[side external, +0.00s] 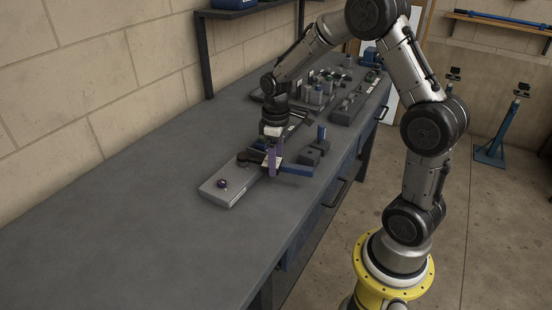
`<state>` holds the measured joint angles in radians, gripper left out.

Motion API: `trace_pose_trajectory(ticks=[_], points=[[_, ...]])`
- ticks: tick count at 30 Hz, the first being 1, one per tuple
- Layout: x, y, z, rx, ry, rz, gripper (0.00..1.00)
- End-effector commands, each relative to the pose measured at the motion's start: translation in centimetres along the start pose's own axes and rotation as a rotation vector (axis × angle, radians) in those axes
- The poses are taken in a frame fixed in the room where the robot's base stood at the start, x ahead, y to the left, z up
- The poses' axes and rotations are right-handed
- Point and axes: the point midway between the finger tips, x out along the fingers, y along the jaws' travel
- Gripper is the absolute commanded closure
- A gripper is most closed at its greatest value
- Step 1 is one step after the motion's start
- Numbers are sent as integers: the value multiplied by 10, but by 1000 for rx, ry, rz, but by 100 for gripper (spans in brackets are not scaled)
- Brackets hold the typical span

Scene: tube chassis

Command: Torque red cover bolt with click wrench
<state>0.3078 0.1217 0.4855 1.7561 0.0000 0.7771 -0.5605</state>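My gripper (272,172) points down over the middle of the bench, above a long grey fixture plate (217,197). Its purple-tinted fingers are small in the picture, and I cannot tell whether they are open or shut on something. A blue bar (296,170) extends right from beside the fingertips. It may be a wrench handle, but I cannot tell whether it is held. A dark round knob (223,184) stands on the plate's near end. Dark round parts (246,157) sit just left of my gripper. I cannot make out a red cover or its bolt.
Behind my gripper, dark blocks (310,156) and a blue upright post (321,133) stand close on the right. Racks with several small cylinders (318,95) fill the far bench. The near grey bench top (150,230) is clear. A block wall borders the left.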

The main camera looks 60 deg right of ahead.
Motion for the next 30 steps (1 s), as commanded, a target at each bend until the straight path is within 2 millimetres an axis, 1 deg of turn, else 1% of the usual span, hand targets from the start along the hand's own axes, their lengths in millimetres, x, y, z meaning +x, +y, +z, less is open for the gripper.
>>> trace_pose_trajectory(ticks=[1,3,4,11,14,17,20,27,30], points=[[0,0,0,0,1,0,17],[0,0,0,0,0,0,4],[0,0,0,0,0,0,0],[0,0,1,0,-2,-1,0],[-5,0,0,0,0,0,0],[-16,0,0,0,2,1,0],[-35,0,-1,0,4,2,0],[-88,0,0,0,4,3,0],[-107,0,-1,0,4,2,0]])
